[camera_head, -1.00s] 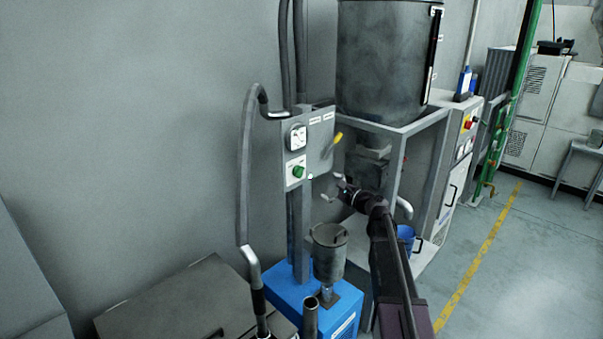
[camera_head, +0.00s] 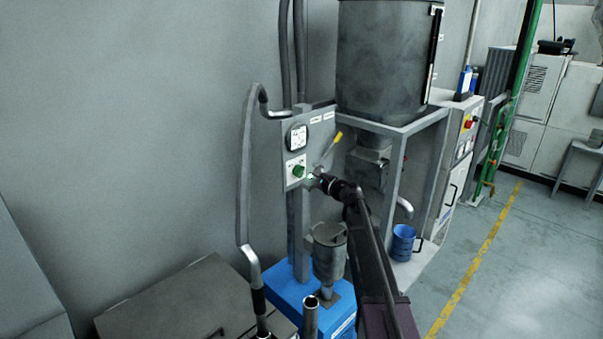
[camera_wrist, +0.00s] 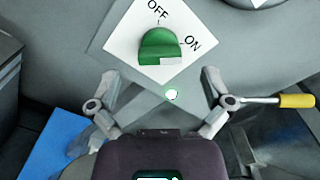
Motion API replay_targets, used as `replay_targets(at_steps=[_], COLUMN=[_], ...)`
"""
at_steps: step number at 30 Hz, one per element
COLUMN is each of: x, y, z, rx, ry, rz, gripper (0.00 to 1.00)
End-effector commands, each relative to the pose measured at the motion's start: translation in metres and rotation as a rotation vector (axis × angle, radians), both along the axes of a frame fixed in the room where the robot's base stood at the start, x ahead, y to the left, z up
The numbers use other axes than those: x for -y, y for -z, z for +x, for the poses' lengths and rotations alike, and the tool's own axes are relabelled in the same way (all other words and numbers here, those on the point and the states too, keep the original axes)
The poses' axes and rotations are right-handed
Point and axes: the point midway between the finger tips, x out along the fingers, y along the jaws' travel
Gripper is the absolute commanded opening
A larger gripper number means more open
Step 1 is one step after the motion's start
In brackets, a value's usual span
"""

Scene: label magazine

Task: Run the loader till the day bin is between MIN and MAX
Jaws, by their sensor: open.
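The loader's control panel (camera_head: 319,128) carries a green knob (camera_head: 299,171) on a white plate. In the wrist view the knob (camera_wrist: 158,46) sits beside the words OFF and ON; I cannot tell surely which it points to. My gripper (camera_head: 314,181) is open and empty in front of the panel, just right of and below the knob. In the wrist view its fingers (camera_wrist: 160,80) are spread below the knob, apart from it. The large grey bin (camera_head: 385,65) has a dark level strip (camera_head: 434,60) with small labels; its level is unreadable.
A yellow-handled lever (camera_head: 338,137) is on the panel's right, close to my right finger in the wrist view (camera_wrist: 297,100). A round gauge (camera_head: 298,137) is above the knob. A grey cup-shaped vessel (camera_head: 328,262) stands below. A blue bucket (camera_head: 402,243) stands beneath the bin frame.

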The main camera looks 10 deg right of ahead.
Motion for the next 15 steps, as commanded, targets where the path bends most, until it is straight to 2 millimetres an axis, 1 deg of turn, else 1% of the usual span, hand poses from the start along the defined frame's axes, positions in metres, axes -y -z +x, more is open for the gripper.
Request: replay_targets(at_steps=[1,6,10,15], x=[-0.004,-0.016,-0.021,-0.024], y=[0.0,0.0,0.0,0.0], z=[0.009,0.024,0.031,0.034], rx=[0.0,0.0,0.0,0.001], ry=[-0.001,0.0,0.0,0.001], rz=[0.0,0.0,0.0,0.0], gripper=[1.0,1.0,1.0,1.0])
